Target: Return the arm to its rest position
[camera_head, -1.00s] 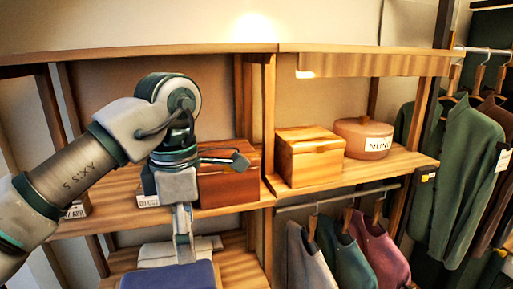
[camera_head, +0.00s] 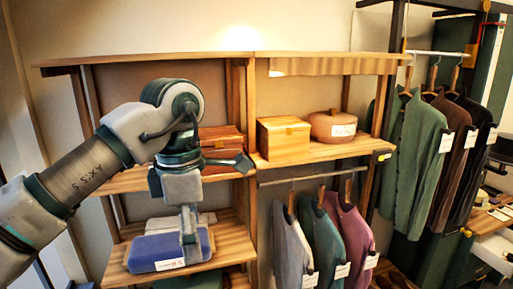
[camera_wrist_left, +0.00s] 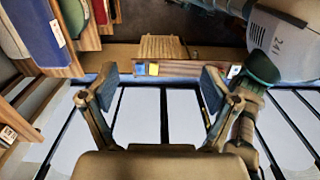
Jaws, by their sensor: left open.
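My left arm comes in from the left in the head view, and its gripper (camera_head: 189,228) hangs downward in front of the shelf unit. The gripper overlaps a blue case (camera_head: 158,250) on the lower shelf in the picture; whether it touches the case cannot be told there. In the left wrist view the two fingers of the left gripper (camera_wrist_left: 159,84) are spread wide apart with nothing between them. The blue case shows at the upper left of that view (camera_wrist_left: 40,30), away from the fingers. My right gripper is in neither view.
The shelf unit holds a red-brown box (camera_head: 222,143), a light wooden box (camera_head: 284,139) and a round pink box (camera_head: 332,126). Shirts (camera_head: 318,235) hang below a shelf. Jackets (camera_head: 412,150) hang on a rail at the right, beside a further table (camera_head: 490,217).

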